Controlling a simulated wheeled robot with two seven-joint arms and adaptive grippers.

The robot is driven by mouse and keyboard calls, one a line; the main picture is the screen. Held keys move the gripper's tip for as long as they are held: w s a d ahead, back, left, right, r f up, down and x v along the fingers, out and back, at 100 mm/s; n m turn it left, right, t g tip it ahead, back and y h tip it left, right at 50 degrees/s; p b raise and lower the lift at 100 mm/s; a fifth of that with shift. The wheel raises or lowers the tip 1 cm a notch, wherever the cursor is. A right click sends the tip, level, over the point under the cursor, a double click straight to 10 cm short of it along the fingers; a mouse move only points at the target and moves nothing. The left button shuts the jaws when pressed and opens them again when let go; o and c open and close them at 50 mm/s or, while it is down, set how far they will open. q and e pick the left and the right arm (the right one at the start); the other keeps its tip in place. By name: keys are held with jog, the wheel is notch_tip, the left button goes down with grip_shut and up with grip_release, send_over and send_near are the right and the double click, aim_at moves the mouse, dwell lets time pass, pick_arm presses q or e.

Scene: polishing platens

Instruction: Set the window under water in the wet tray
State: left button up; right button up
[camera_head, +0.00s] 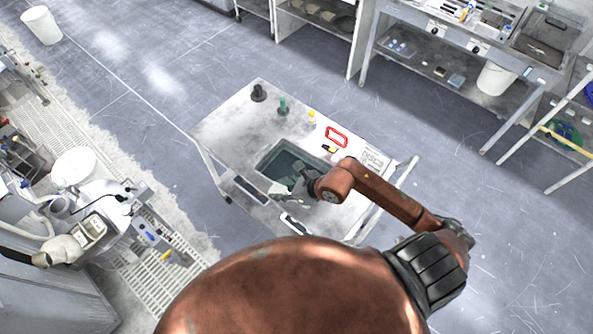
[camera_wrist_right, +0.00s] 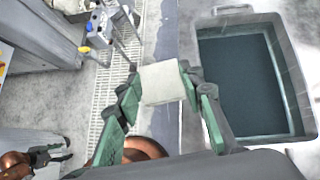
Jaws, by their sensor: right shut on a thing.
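My right gripper (camera_head: 297,188) is over the near edge of the wet tray (camera_head: 262,162), a dark rectangular basin set into the cart top. In the right wrist view, the right gripper (camera_wrist_right: 162,88) is shut on the window (camera_wrist_right: 162,82), a pale, square, opaque-looking piece between its green and dark fingers.
The white cart (camera_head: 225,125) carries a black knob-like item (camera_head: 258,92), a green bottle (camera_head: 283,106), a yellow-capped bottle (camera_head: 311,118), a red frame (camera_head: 337,136) and a dark flat item (camera_head: 250,190). Machinery stands at left, shelves (camera_head: 450,70) at upper right.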

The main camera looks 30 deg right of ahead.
jog(key=s+d+f+m+h+p, duration=0.1)
jog(key=s+d+f+m+p, duration=0.15)
jog(key=s+d, duration=0.35)
jog(key=shift+n+t, duration=0.35)
jog(key=shift+t, duration=0.05)
jog(key=w+d+f, duration=0.2)
jog(key=w+f, duration=0.1)
jog(key=w, duration=0.1)
jog(key=w+d+f, duration=0.3)
jog(key=w, duration=0.1)
jog(key=w+d+f+p, duration=0.1)
jog(key=w+d+f, duration=0.2)
jog(key=w, duration=0.1)
jog(key=shift+w+f, duration=0.1)
jog(key=shift+f, duration=0.25)
jog(key=shift+w+d+f, duration=0.15)
jog(key=shift+f, duration=0.05)
pick_arm(q)
jog(key=shift+w+a+r, duration=0.1)
jog(key=shift+w+r, duration=0.15)
jog(key=shift+r, duration=0.9)
jog(key=shift+w+r, duration=0.2)
jog(key=shift+r, duration=0.9)
pick_arm(e)
jog(key=shift+w+f, duration=0.1)
jog(key=shift+f, duration=1.5)
